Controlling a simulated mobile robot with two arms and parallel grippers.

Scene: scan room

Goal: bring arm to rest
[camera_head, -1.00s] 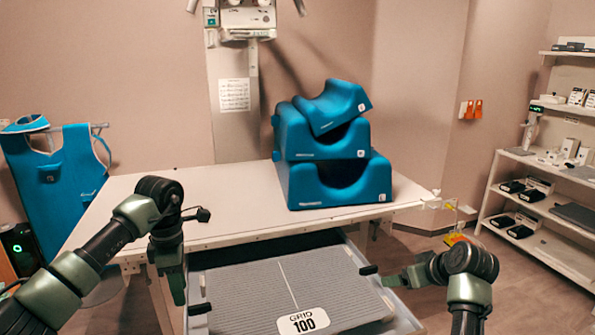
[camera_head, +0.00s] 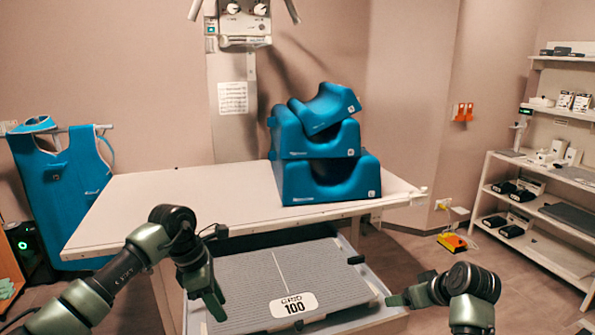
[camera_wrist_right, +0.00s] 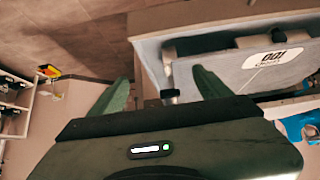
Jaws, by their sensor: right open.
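My left gripper (camera_head: 213,300) hangs fingers-down in front of the left edge of the grey grid plate (camera_head: 330,275) marked "GRID 100". Whether its fingers touch the plate or are parted cannot be told. My right gripper (camera_head: 396,299) is beside the right side of the open drawer (camera_head: 374,290) that holds the plate. In the right wrist view my right gripper (camera_wrist_right: 163,88) has its two green fingers spread, with nothing held between them. Part of the plate (camera_wrist_right: 240,72) and the drawer shows beyond the fingers there.
The white table (camera_head: 150,195) stands above the drawer, with stacked blue foam supports (camera_head: 300,185) on it. A blue apron (camera_head: 65,190) hangs at left. White shelves (camera_head: 545,165) with boxes stand at right. A yellow object (camera_head: 452,243) lies on the floor near the wall.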

